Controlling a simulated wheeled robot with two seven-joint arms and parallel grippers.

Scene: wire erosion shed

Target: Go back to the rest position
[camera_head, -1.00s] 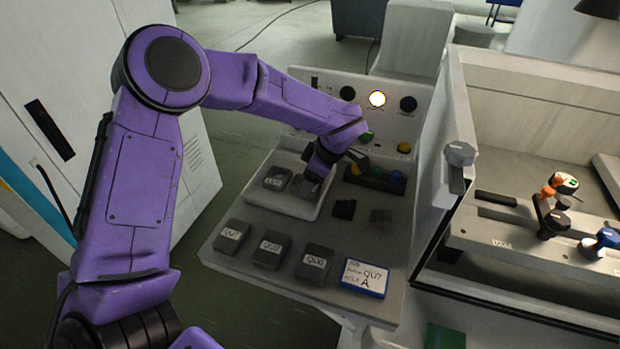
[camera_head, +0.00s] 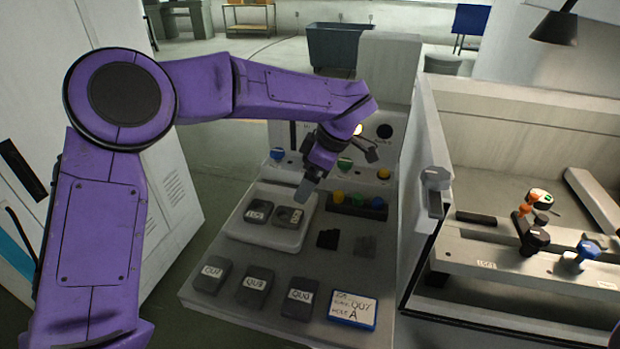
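My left arm comes in from the left and bends over the console. My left gripper (camera_head: 306,189) is above the back right of the white tray (camera_head: 262,235), with a grey finger pointing down. I see nothing held, but the finger gap is hidden from this angle. Two dark grey blocks, a left one (camera_head: 259,211) and a right one (camera_head: 289,215), lie in the tray. The gripper looks clear of them. My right gripper is out of view.
Three labelled grey blocks (camera_head: 255,284) and a blue-edged card (camera_head: 352,310) reading QU7, hole A, are at the console's front. Coloured caps (camera_head: 357,201) sit in a dark rack behind. A walled machine bed (camera_head: 480,264) stands right, a white cabinet (camera_head: 165,170) left.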

